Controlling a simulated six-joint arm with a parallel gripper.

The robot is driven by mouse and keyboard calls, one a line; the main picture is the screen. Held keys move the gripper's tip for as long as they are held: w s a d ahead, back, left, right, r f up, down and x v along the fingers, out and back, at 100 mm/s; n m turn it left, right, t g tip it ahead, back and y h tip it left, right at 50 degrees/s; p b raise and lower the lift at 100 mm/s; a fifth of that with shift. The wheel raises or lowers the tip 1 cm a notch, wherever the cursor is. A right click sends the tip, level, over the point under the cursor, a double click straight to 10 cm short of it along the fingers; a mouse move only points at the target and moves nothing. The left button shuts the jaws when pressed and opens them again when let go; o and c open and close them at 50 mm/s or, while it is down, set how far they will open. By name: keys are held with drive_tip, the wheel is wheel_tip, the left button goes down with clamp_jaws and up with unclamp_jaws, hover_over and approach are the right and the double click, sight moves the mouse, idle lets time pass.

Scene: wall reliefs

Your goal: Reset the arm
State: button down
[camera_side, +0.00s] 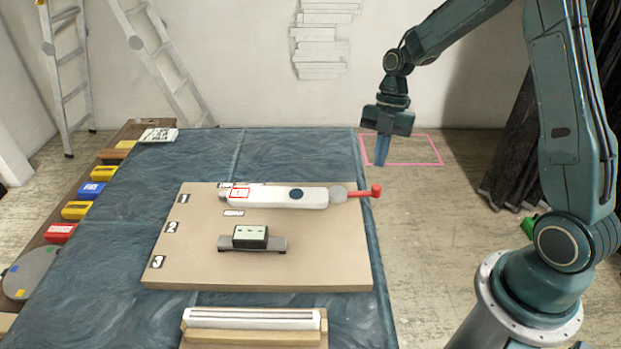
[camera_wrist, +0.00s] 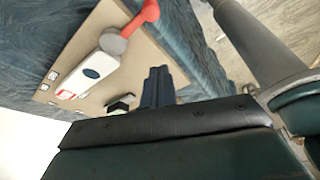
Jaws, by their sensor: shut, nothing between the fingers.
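My gripper (camera_side: 382,150) hangs pointing down near the table's right edge, in front of the pink outlined rectangle in the side view. Its blue fingers are shut together and hold nothing. The fingers also show in the wrist view (camera_wrist: 157,88), with the tan board behind them. My gripper is apart from the white tool with the red end (camera_side: 310,197), which lies at the board's back edge. That tool also shows in the wrist view (camera_wrist: 96,68).
The tan board (camera_side: 330,265) on the blue table (camera_side: 120,235) bears a small black block on a grey base (camera_side: 251,237). A wooden holder with white bars (camera_side: 252,318) stands in front. Coloured boxes (camera_side: 77,210) line the left shelf. Ladders (camera_side: 165,60) lean at the back wall.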

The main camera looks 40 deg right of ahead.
drive_tip(key=s+a+r+m+t+h, duration=0.1)
drive_tip(key=s+a+r+m+t, duration=0.15)
drive_tip(key=s+r+m, duration=0.35)
drive_tip(key=s+a+r+m+t+h, duration=0.1)
drive_tip(key=a+r+m, duration=0.25)
drive_tip(key=r, duration=0.45)
drive_tip(key=s+a+r+m+t, duration=0.1)
drive_tip(key=s+r+m, duration=0.1)
drive_tip(key=s+m, duration=0.4)
drive_tip(key=s+a+r+m+t+h, duration=0.1)
drive_tip(key=s+r+m+t, duration=0.1)
drive_tip(key=s+m, duration=0.4)
drive_tip(key=shift+s+a+r+m, duration=0.25)
drive_tip(key=shift+s+a+m, duration=0.1)
drive_tip(key=shift+s, duration=0.2)
